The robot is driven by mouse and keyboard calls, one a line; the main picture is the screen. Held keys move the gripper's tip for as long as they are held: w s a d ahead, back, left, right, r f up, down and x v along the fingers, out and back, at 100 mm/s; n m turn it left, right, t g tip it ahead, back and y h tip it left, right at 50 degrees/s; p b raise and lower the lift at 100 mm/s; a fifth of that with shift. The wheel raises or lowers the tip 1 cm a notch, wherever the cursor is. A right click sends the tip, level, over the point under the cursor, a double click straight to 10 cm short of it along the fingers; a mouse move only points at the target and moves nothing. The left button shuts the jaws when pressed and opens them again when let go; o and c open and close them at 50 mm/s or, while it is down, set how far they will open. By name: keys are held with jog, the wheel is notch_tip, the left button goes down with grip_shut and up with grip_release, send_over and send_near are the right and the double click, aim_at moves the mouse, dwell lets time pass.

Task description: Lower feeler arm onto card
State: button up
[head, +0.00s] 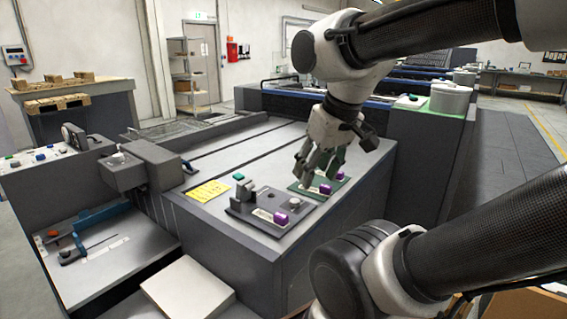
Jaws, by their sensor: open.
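My gripper (316,176) is open and points down over a green plate (304,191) on the grey machine top. Its fingers are close to two purple blocks (326,189) on that plate; contact cannot be told. A yellow card (209,191) with print lies flat to the left of the dark plate. I cannot tell for certain which part is the feeler arm.
A lower left unit (100,252) holds a blue bar (92,221) and a red button (53,233). A white panel (187,289) lies in front. A grey housing (123,172) stands left of the machine top. The back of the top (215,150) is clear.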

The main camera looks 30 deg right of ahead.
jog(key=shift+o, duration=0.2)
dwell(0.3)
jog(key=n+g, duration=0.2)
jog(key=g, duration=0.3)
send_over(238, 176)
jog(key=s, duration=0.3)
jog(key=f, duration=1.3)
jog(key=shift+s, duration=0.2)
jog(key=w, duration=0.3)
jog(key=shift+r+n, duration=0.2)
jog(key=shift+n, duration=0.2)
jog(key=w+r, duration=0.1)
jog(key=w+r+n, duration=0.1)
jog(key=r, duration=0.1)
jog(key=shift+w+t, duration=0.15)
jog(key=shift+t, duration=0.25)
notch_tip(238, 176, down, 8)
jog(key=shift+r, duration=0.1)
grip_shut()
